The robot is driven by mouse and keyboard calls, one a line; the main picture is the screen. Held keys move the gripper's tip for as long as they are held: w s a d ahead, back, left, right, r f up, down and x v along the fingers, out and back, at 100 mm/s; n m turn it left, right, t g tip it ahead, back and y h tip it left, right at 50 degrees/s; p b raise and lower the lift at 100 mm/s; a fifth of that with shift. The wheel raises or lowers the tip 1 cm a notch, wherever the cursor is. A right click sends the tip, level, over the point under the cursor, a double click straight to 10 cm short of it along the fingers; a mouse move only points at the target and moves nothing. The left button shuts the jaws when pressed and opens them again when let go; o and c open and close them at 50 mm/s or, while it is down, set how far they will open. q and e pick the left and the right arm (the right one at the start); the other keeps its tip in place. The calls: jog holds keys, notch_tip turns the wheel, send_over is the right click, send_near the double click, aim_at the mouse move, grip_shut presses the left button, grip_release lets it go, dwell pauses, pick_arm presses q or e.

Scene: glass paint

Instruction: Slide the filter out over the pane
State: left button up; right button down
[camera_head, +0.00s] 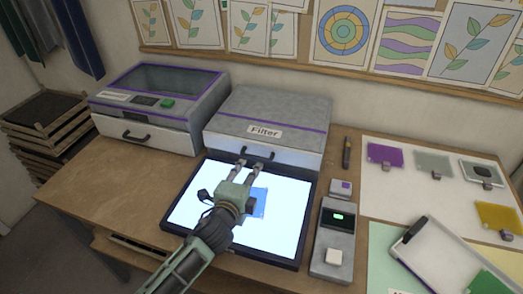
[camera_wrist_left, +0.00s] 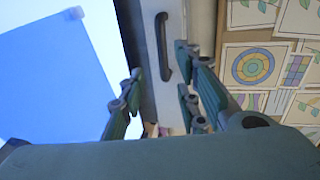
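The grey filter unit (camera_head: 270,108) with the label "Filter" stands at the back of the table. Its white front (camera_head: 290,156) has a dark handle (camera_head: 262,153), which also shows in the wrist view (camera_wrist_left: 162,48). A blue pane (camera_head: 260,203) lies on the lit light panel (camera_head: 285,225) in front of the unit; it fills the left of the wrist view (camera_wrist_left: 50,90). My left gripper (camera_head: 249,165) is open and empty, above the panel's far edge, its fingers pointing at the handle. In the wrist view the fingers (camera_wrist_left: 160,70) lie apart, either side of the handle's line. My right gripper is out of view.
A grey machine with a glass lid (camera_head: 160,85) stands left of the filter unit. A small device with a green display (camera_head: 338,217) is right of the panel. Coloured samples (camera_head: 385,155) and a white tray (camera_head: 440,260) lie further right. Bare wood is free at left.

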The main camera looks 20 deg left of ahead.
aim_at(257, 159)
pick_arm(q)
jog(key=shift+r+x, duration=0.25)
jog(key=shift+x, duration=0.9)
jog(key=x, duration=0.5)
jog(key=shift+w+f+p, duration=0.1)
jog(key=shift+w+p, duration=0.15)
jog(key=shift+p, duration=0.05)
grip_shut()
